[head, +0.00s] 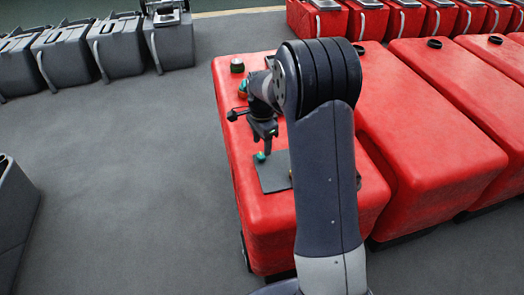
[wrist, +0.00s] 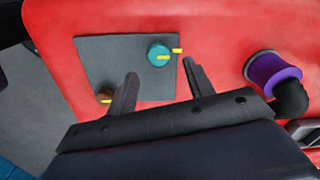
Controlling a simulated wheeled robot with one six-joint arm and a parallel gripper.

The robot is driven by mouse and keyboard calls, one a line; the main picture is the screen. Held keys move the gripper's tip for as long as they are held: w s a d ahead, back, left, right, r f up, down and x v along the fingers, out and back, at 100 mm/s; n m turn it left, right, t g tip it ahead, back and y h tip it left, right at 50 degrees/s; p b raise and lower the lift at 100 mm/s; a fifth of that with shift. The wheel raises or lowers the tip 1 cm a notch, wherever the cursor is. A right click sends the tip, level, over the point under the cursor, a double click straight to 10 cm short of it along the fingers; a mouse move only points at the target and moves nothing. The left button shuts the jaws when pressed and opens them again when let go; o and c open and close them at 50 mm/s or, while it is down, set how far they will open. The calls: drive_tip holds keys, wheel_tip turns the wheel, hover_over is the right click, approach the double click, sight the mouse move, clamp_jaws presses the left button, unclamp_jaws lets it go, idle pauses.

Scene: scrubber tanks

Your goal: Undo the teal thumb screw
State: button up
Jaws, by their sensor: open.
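The teal thumb screw (wrist: 158,54) stands on a dark grey plate (wrist: 100,52) on top of a red tank (wrist: 225,32). It has a yellow mark on it and another yellow mark beside it on the plate. In the head view the teal screw (head: 261,156) sits at the plate's upper edge, just below my gripper (head: 264,138). My gripper (wrist: 160,68) is open and empty in the wrist view. Its fingers point toward the screw, one on each side in the picture. I cannot tell how far above it they are.
A purple collar (wrist: 274,72) with a black hose stands to the right. More red tanks (head: 430,100) adjoin on the right. Grey floor (head: 130,160) lies open on the left.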

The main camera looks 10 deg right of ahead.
sight(262, 154)
drive_tip(key=shift+f, duration=2.2)
drive_tip(key=shift+c, duration=0.2)
drive_tip(key=c, duration=0.9)
drive_tip(key=shift+c, duration=0.2)
